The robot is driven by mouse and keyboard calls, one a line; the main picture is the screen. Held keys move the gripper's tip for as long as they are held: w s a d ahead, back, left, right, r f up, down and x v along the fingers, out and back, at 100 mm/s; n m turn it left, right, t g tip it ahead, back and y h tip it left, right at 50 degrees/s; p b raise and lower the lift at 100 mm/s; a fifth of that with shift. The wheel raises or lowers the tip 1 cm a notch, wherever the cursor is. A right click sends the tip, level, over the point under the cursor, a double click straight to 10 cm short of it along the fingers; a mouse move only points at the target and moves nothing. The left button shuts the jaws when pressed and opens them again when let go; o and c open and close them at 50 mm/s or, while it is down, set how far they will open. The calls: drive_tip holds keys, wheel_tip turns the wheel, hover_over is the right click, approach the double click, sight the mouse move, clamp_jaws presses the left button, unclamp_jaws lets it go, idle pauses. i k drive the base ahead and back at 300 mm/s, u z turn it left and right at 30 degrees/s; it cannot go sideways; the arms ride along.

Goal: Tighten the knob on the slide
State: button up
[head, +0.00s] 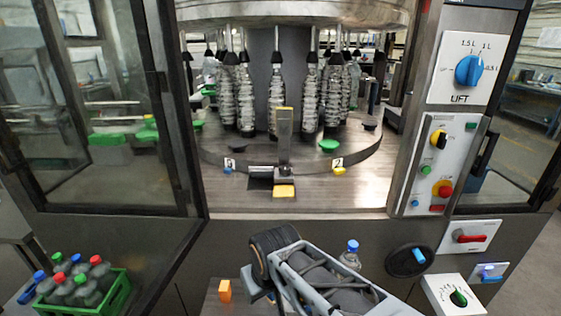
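An upright metal slide (284,140) with a yellow top stands at the front middle of the machine's round table. A yellow block-like part (284,190) sits at its foot, beside a dark plate. I cannot tell for sure which part is the slide's knob. A small blue knob-like part (227,169) lies left of the slide by the label 1, and a yellow one (339,170) lies right of it by the label 2. My arm rises from the bottom middle, below and in front of the table edge. Its gripper fingers do not show.
Glass doors stand open at left and right. A control panel (409,170) with knobs is on the right post, under the LIFT dial (468,71). A green crate (118,297) of bottles is at lower left. A blue-capped bottle (350,258) and an orange block (225,290) are near my arm.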

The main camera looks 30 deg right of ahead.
sight(285, 169)
drive_tip(key=k, duration=0.5)
drive_tip(key=z, duration=1.1)
drive_tip(key=i, duration=0.8)
drive_tip(key=u, duration=2.05)
